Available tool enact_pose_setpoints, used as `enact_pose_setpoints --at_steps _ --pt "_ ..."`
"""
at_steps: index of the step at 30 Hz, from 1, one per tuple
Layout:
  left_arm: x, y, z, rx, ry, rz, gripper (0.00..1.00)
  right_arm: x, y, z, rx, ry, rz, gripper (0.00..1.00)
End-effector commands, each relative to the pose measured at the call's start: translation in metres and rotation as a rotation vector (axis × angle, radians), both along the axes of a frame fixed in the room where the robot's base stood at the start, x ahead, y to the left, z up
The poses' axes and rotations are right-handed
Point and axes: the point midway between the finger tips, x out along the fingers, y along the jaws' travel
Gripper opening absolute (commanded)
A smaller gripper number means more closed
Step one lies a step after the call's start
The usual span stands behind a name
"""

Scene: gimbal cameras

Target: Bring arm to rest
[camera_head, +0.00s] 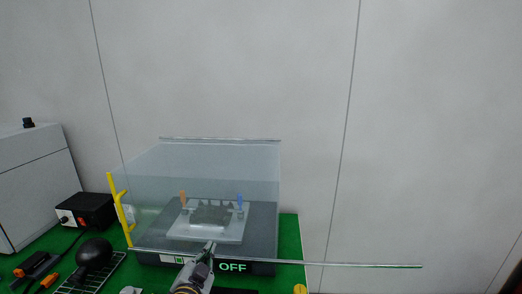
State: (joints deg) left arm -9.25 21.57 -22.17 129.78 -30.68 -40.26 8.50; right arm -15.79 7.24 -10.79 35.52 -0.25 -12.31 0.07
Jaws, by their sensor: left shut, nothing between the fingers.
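My left gripper (208,250) shows at the bottom middle, shut and empty, in front of the dark base of a clear-covered box. Its fingertips overlap the box's front edge in the picture; I cannot tell whether they touch it. The clear cover (150,180) stands over a light plate (190,231) bearing a dark part, with an orange peg (183,196) and a blue peg (240,199). The base front reads "OFF" (232,267). My right gripper is not in view.
A green mat (289,232) lies under the box. A metal rod (345,265) juts right along its front. A yellow handle (120,210) is at its left. A black box (88,210), a dark round object (94,252) and a grey cabinet (35,180) stand left. The wall is behind.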

Motion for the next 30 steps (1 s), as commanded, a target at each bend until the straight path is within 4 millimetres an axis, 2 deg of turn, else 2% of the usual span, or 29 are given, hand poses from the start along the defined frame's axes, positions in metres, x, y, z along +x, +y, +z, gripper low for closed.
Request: enact_pose_setpoints --at_steps 8,14,18,24,30 --pt "-0.043 0.038 -0.068 -0.128 0.317 0.162 0.0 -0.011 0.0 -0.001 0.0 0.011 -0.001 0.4" --pt "-0.09 0.056 -0.114 -0.202 0.558 0.249 0.0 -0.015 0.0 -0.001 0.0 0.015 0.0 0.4" --pt "-0.129 0.062 -0.142 -0.248 0.728 0.293 0.0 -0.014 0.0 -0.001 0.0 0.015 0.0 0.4" --pt "-0.172 0.065 -0.165 -0.291 0.901 0.326 0.0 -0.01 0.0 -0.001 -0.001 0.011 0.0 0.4" --pt "-0.202 0.065 -0.176 -0.315 1.012 0.341 0.0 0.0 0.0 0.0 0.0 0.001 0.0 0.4"
